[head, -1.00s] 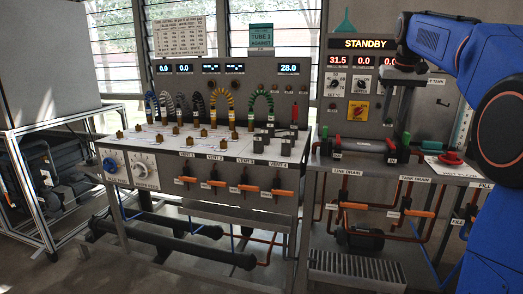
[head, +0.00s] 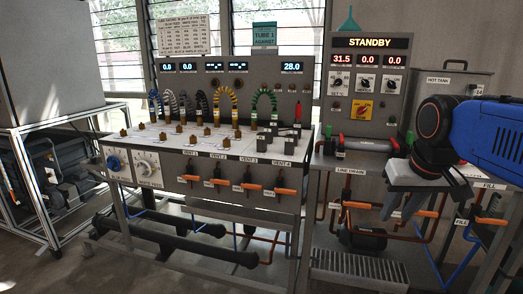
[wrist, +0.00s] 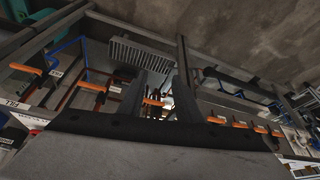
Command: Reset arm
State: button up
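My gripper (head: 399,212) hangs at the right in the head view, below my blue arm. Its two grey fingers point down in front of the right bench, near the tank drain valve handles. In the wrist view my gripper (wrist: 163,72) shows two dark fingers standing apart, with a gap between them and nothing held. Pipes and orange valve handles show beyond the fingers, apart from them as far as I can tell.
The left bench (head: 215,147) carries coloured hoses and orange vent handles (head: 253,186). The right bench has a STANDBY panel (head: 370,43), a hot tank (head: 452,85) and a floor grate (head: 358,268). A framed grey cabinet (head: 50,60) stands at far left. Floor in front is clear.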

jog(key=s+a+f, duration=0.2)
jog(key=s+f, duration=1)
jog(key=f, duration=0.2)
jog(key=shift+s+a+f+n, duration=0.15)
jog(key=shift+s+a+n, duration=0.05)
jog(key=shift+s+n, duration=0.2)
